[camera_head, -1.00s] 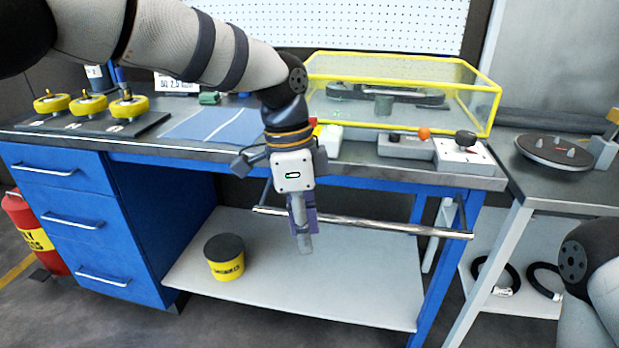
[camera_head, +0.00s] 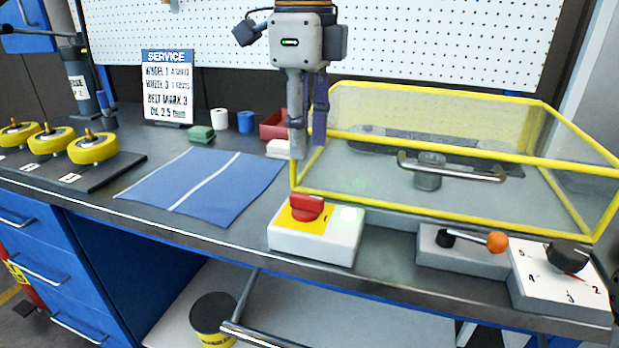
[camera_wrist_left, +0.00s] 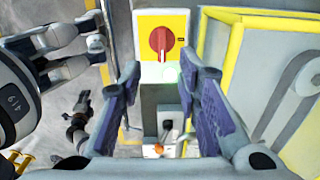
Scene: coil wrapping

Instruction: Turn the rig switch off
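The rig switch is a red rotary knob (camera_head: 307,207) on a yellow plate, on a white box (camera_head: 318,245) at the bench's front edge. A green light glows beside the knob. My left gripper (camera_head: 308,142) hangs fingers down just above and behind the knob, apart from it. In the left wrist view its two fingers (camera_wrist_left: 160,72) are spread with nothing between them, and the red knob (camera_wrist_left: 161,42) shows beyond the tips. Dark and grey parts at the left of that view seem to be mine; my right gripper cannot be made out clearly.
A yellow-framed clear guard (camera_head: 450,145) stands right behind the switch. An orange-tipped lever (camera_head: 497,242) and a numbered dial box (camera_head: 560,285) lie to the right. A blue mat (camera_head: 205,185) and yellow wheels (camera_head: 92,148) are to the left.

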